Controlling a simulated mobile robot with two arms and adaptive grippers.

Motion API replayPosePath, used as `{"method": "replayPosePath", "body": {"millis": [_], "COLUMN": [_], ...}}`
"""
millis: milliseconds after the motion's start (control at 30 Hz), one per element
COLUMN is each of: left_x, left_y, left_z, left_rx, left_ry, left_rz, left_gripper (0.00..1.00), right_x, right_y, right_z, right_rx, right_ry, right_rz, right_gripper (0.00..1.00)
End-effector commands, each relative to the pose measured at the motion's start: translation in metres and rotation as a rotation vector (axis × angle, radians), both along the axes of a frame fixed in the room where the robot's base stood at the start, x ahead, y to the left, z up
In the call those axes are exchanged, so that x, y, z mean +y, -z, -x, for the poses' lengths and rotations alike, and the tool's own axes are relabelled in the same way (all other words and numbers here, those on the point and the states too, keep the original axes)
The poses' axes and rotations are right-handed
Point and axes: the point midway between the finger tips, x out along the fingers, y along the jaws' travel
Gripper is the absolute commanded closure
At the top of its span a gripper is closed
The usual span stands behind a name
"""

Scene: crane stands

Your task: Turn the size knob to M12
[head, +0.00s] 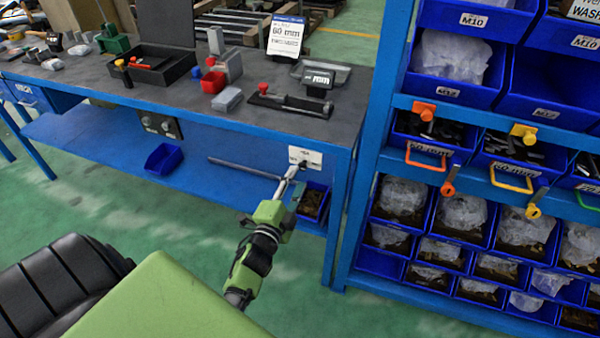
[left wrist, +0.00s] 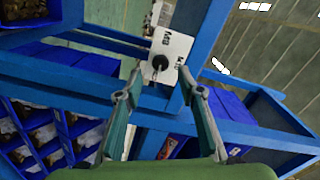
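The size knob (left wrist: 160,63) is a small dark round knob on a white plate (left wrist: 177,45) in the left wrist view. Size labels are printed around it, too small to read surely, so its setting is unclear. In the head view the plate (head: 313,158) sits on the front of the workbench below the top, with the knob (head: 303,163) partly hidden by my gripper. My left gripper (head: 298,174) reaches up to it from below. In the left wrist view its fingers (left wrist: 160,80) are apart, with the knob between the tips in the picture. Contact is unclear. My right gripper is out of view.
The workbench top (head: 180,95) carries tools and signs. A blue shelf rack (head: 365,150) with several bins stands close on the right. A blue lower shelf (head: 110,140) holds a small blue bin (head: 164,158). Green floor in front of the bench is clear.

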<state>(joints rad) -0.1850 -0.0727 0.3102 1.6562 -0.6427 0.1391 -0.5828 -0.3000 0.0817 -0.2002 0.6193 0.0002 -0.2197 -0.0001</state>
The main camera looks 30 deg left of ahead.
Motion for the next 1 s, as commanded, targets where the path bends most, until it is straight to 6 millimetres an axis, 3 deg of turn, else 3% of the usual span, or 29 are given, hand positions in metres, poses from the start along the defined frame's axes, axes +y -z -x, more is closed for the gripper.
{"method": "replayPosePath", "body": {"millis": [200,400,1000], "left_x": [-0.010,-0.016,-0.017], "left_y": [0.000,0.000,0.000], "left_z": [0.045,0.067,0.070], "left_rx": [0.002,0.001,0.001], "left_ry": [-0.002,-0.001,-0.001], "left_rz": [0.000,-0.001,-0.001], "left_gripper": [0.65,0.65,0.65], "right_x": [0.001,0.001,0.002], "right_y": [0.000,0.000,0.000], "right_z": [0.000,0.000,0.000], "right_rx": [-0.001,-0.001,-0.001], "right_ry": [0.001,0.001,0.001], "right_rz": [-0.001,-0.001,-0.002], "right_gripper": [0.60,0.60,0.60]}}
